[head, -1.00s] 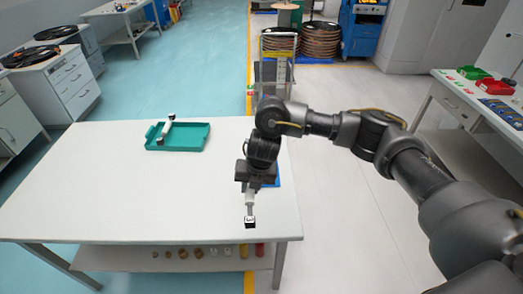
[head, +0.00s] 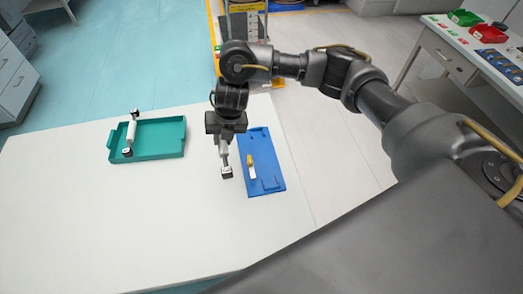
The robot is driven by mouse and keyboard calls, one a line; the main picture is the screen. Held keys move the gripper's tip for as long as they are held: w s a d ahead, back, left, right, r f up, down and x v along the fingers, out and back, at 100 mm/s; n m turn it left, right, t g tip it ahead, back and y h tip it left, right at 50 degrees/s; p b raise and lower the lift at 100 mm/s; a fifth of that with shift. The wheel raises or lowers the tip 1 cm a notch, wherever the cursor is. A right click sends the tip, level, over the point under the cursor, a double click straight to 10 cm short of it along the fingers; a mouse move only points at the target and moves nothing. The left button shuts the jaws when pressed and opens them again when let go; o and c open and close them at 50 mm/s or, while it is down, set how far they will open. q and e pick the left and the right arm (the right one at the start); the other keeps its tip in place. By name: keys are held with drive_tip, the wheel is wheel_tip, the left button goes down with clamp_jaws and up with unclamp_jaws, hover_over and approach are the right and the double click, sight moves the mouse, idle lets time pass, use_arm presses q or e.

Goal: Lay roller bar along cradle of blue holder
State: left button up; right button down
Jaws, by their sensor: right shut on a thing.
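My right gripper (head: 224,139) points down over the white table and is shut on a roller bar (head: 224,157). The bar is light grey with a dark-and-white block at its lower end; its upper end is hidden by the gripper. It hangs roughly upright, just left of the blue holder (head: 263,150), and appears apart from it. The holder is a flat blue plate with a yellow and white piece at its left side and a raised blue part near its front. A second roller bar (head: 131,133) lies in the green tray (head: 170,155). My left gripper is out of view.
The white table (head: 120,215) is clear in front and to the left. The holder lies near its right edge, with floor beyond. A side bench (head: 450,66) with red and green bins stands at the back right.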

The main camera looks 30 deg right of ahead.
drive_tip(key=d+f+p, duration=0.1)
drive_tip(key=d+f, duration=0.1)
drive_tip(key=d, duration=0.2)
drive_tip(key=s+d+f+p, duration=0.1)
drive_tip(key=d+f, duration=0.2)
drive_tip(key=d, duration=0.1)
drive_tip(key=d+f+p, duration=0.1)
drive_tip(key=d+f, duration=0.2)
drive_tip(key=d, duration=0.1)
drive_tip(key=shift+s+d+f, duration=0.1)
drive_tip(key=shift+s+d, duration=0.1)
drive_tip(key=shift+w+d+f, duration=0.15)
drive_tip(key=shift+d+f, duration=0.05)
drive_tip(key=shift+f, duration=0.3)
drive_tip(key=f, duration=0.3)
drive_tip(key=shift+s+d+p, duration=0.2)
drive_tip(key=shift+d+p, duration=0.15)
drive_tip(key=shift+p, duration=0.05)
drive_tip(key=shift+f, duration=0.3)
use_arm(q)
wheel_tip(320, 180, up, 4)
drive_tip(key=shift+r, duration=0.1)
use_arm(e)
drive_tip(key=shift+w+f, duration=0.1)
drive_tip(key=shift+w, duration=0.05)
